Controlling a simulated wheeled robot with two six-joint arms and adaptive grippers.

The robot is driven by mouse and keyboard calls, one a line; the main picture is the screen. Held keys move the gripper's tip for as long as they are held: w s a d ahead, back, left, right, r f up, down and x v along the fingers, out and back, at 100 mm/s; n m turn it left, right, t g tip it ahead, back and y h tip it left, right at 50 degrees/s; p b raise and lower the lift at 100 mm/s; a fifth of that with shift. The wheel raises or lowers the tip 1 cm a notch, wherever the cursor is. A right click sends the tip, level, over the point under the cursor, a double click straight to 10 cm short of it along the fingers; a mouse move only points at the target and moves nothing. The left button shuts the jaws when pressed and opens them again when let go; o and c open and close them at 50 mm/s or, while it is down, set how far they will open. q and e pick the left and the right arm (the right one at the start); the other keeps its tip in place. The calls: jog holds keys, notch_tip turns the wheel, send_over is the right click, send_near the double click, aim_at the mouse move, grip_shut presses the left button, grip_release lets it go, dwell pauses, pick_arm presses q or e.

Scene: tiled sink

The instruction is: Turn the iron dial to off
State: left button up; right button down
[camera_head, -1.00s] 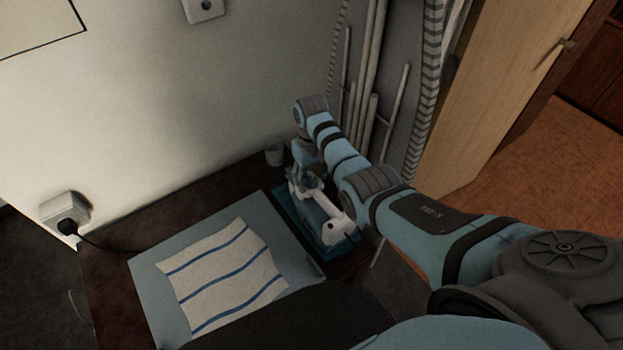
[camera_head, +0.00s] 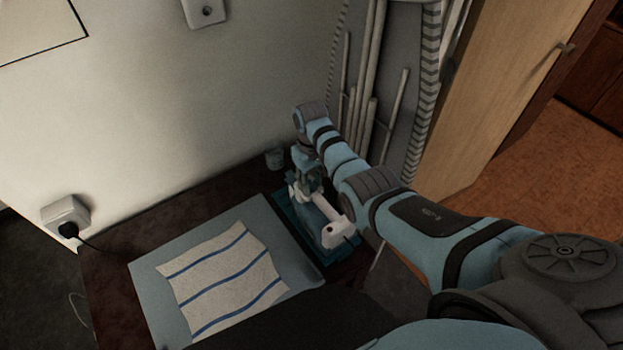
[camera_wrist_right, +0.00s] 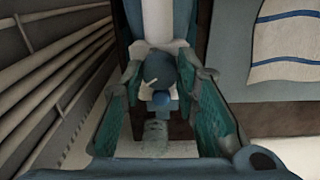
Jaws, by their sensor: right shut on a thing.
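The iron (camera_head: 335,232), with a white handle and a blue body, rests on a teal stand (camera_head: 293,222) on the dark table. In the right wrist view its white part (camera_wrist_right: 157,22) runs up from the round dark-blue dial (camera_wrist_right: 168,68). A pale pointer mark (camera_wrist_right: 148,86) shows at the dial's lower left. My right gripper (camera_head: 308,185) reaches down over the iron. The dial's printed settings cannot be read. My left gripper is not in view.
A grey-blue board (camera_head: 147,268) with a striped cloth (camera_head: 225,276) lies left of the iron. A small cup (camera_head: 275,158) stands behind it by the wall. A folded rack (camera_head: 372,90) leans close behind my right arm. A plug and cord (camera_head: 68,228) are at the left.

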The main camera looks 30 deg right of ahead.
jog(key=shift+r+n+p, duration=0.15)
jog(key=shift+n+p, duration=0.4)
jog(key=shift+n, duration=0.45)
jog(key=n+p, duration=0.1)
jog(key=n, duration=0.1)
jog(key=shift+n, duration=0.4)
jog(key=n, duration=0.4)
jog(key=shift+n+p, duration=0.4)
jog(key=c, duration=1.2)
grip_release()
